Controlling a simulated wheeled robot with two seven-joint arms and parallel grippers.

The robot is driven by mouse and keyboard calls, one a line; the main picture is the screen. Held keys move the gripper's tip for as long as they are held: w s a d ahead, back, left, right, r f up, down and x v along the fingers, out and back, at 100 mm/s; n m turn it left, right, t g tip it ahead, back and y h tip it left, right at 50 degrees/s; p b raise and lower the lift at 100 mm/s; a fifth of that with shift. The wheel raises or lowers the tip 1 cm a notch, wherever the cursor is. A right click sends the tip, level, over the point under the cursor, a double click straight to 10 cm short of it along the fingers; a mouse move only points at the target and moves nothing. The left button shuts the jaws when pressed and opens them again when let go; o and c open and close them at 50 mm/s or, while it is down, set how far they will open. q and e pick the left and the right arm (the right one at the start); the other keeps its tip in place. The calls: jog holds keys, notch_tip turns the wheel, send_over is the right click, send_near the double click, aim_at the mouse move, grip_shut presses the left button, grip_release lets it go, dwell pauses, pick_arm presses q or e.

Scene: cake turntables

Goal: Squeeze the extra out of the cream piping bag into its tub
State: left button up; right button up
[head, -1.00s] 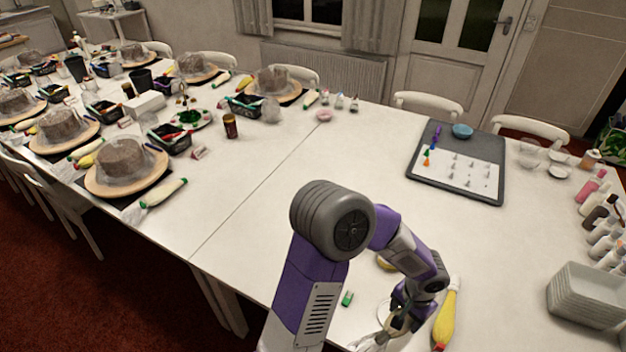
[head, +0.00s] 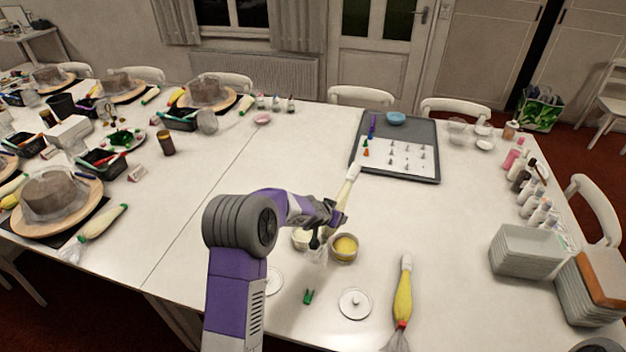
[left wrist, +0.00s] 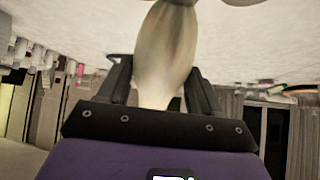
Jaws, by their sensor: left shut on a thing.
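My left gripper (head: 338,212) is shut on the cream piping bag (head: 346,191), holding it above the table. The bag is tilted, its white tip up and away from me, its clear loose end hanging down near the tubs. In the left wrist view the pale bag (left wrist: 167,55) bulges between the two dark fingers. The cream tub (head: 301,240) stands just below the gripper, partly hidden by it. A tub of yellow filling (head: 344,247) stands right beside it. My right gripper is not in view.
Two round lids (head: 355,303) (head: 273,281) and a green clip (head: 308,296) lie in front of the tubs. A yellow piping bag (head: 403,295) lies to the right. A grey tray with nozzles (head: 425,177) lies behind. Stacked grey trays (head: 530,252) stand at right.

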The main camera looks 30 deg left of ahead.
pick_arm(q)
jog(key=w+a+r+t+h, duration=0.1)
jog(key=w+a+r+t, duration=0.45)
jog(key=a, duration=0.45)
jog(key=shift+m, duration=0.4)
jog(key=f+b, duration=0.4)
jog(key=shift+w+a+f+b, duration=0.1)
jog(key=shift+w+f+b, duration=0.1)
jog(key=shift+f+b, duration=0.15)
jog(key=shift+o, duration=0.9)
jog(key=c, duration=0.8)
